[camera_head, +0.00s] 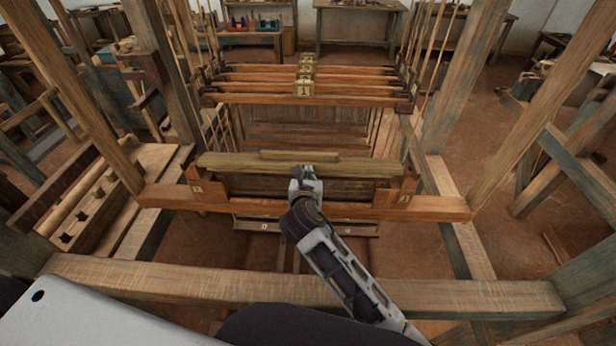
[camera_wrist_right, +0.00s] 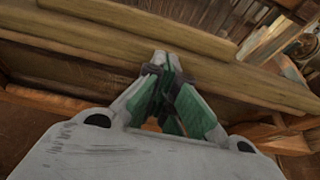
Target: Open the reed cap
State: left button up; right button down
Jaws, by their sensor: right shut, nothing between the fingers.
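The reed cap (camera_head: 240,163) is a long pale wooden bar lying across the top of the beater frame in the middle of the head view. It also shows in the right wrist view (camera_wrist_right: 215,75), slanting across the picture. A thinner strip (camera_head: 299,155) lies along its top. My right gripper (camera_head: 306,176) is at the front side of the cap, near its middle. In the wrist view the right gripper's fingertips (camera_wrist_right: 160,58) are closed together at the cap's near edge with nothing seen between them; whether they touch it is unclear. My left gripper does not show.
Numbered heddle shafts (camera_head: 305,87) hang behind the cap. The loom's upright posts (camera_head: 465,80) stand at both sides. A thick front beam (camera_head: 150,280) crosses below my right arm. A rack with rollers (camera_head: 95,200) stands at left.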

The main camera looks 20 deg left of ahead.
aim_at(310, 154)
jog(key=shift+w+d+r+g, duration=0.1)
jog(key=shift+w+r+g, duration=0.1)
jog(key=shift+r+g, duration=0.1)
jog(key=shift+w+a+r+g+h, duration=0.15)
jog(key=shift+w+r+g, duration=0.6)
jog(key=shift+r, duration=0.35)
jog(key=shift+w+a+r+g+h, duration=0.15)
jog(key=shift+w+r+g, duration=0.55)
jog(key=shift+r, duration=0.35)
jog(key=shift+w+a+r+g, duration=0.15)
jog(key=shift+w+r+g, duration=0.25)
jog(key=shift+w+g, duration=0.25)
jog(key=shift+w+a+r, duration=0.1)
jog(key=shift+w+r, duration=0.15)
jog(key=shift+w, duration=0.25)
jog(key=shift+w+a+r, duration=0.1)
jog(key=shift+w+r, duration=0.1)
jog(key=shift+w, duration=0.3)
jog(key=shift+w+a+r, duration=0.2)
jog(key=shift+w, duration=0.55)
jog(key=shift+w+a+r, duration=0.15)
jog(key=shift+w, duration=0.65)
jog(key=v, duration=1.2)
